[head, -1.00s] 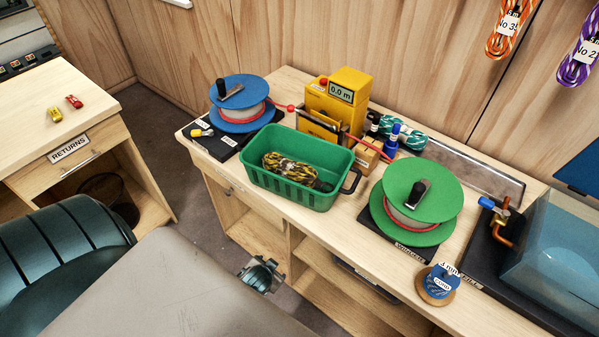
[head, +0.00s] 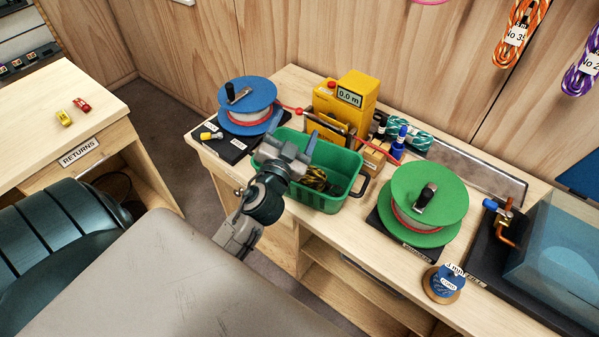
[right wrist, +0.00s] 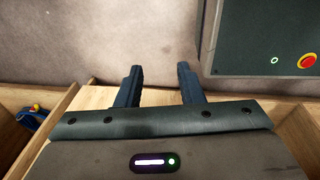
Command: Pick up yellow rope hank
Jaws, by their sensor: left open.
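The yellow rope hank (head: 316,181), patterned yellow and black, lies in the green bin (head: 330,204) on the workbench. My left arm reaches over the bin's near left side in the head view. My left gripper (head: 290,148) is open and empty over the left part of the bin, and it hides the left part of the hank. I cannot tell how high it is above the hank. My right gripper (right wrist: 159,85) shows in the right wrist view with its fingers apart and nothing between them.
A blue reel (head: 247,104) stands left of the bin and a green reel (head: 427,200) right of it. A yellow meter box (head: 343,100) stands behind. A small blue cord spool (head: 446,282) sits near the bench's front edge. Red cord runs behind the bin.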

